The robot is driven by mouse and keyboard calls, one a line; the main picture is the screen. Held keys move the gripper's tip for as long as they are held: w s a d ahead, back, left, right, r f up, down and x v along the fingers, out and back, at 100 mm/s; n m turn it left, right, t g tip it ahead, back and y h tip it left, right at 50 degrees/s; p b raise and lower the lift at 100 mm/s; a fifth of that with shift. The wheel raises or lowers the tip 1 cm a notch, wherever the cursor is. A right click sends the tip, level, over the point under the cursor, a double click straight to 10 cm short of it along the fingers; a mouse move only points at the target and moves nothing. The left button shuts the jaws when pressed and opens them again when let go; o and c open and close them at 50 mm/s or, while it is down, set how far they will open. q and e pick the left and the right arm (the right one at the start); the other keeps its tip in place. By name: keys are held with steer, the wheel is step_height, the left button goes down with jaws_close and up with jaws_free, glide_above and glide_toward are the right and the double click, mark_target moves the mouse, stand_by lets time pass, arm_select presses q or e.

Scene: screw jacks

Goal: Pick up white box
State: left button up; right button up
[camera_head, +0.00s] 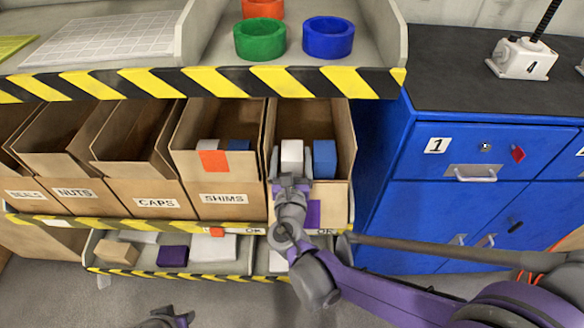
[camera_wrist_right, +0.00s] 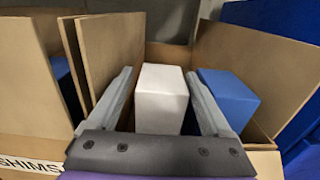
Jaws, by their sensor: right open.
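The white box (camera_head: 291,152) stands in the rightmost cardboard bin of the upper shelf row, beside a blue box (camera_head: 324,158). My right gripper (camera_head: 291,168) is open and reaches into this bin from the front. In the right wrist view the white box (camera_wrist_right: 160,98) shows between the two grey fingers, one on each side, with gaps visible; its lower part is hidden by the gripper body. The right finger lies between the white box and the blue box (camera_wrist_right: 230,95). My left gripper (camera_head: 166,318) shows only partly at the bottom edge, and its jaws are unclear.
The bin's cardboard walls (camera_head: 343,135) stand close around the gripper. The SHIMS bin (camera_head: 222,180) to the left holds another white piece and a blue piece. A striped shelf edge (camera_head: 230,80) runs above; a blue cabinet (camera_head: 420,195) stands right.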

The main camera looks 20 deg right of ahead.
mark_target(292, 141)
steer(key=x, duration=0.5)
steer(key=shift+d, duration=0.1)
steer(key=shift+s, duration=0.15)
jaws_close()
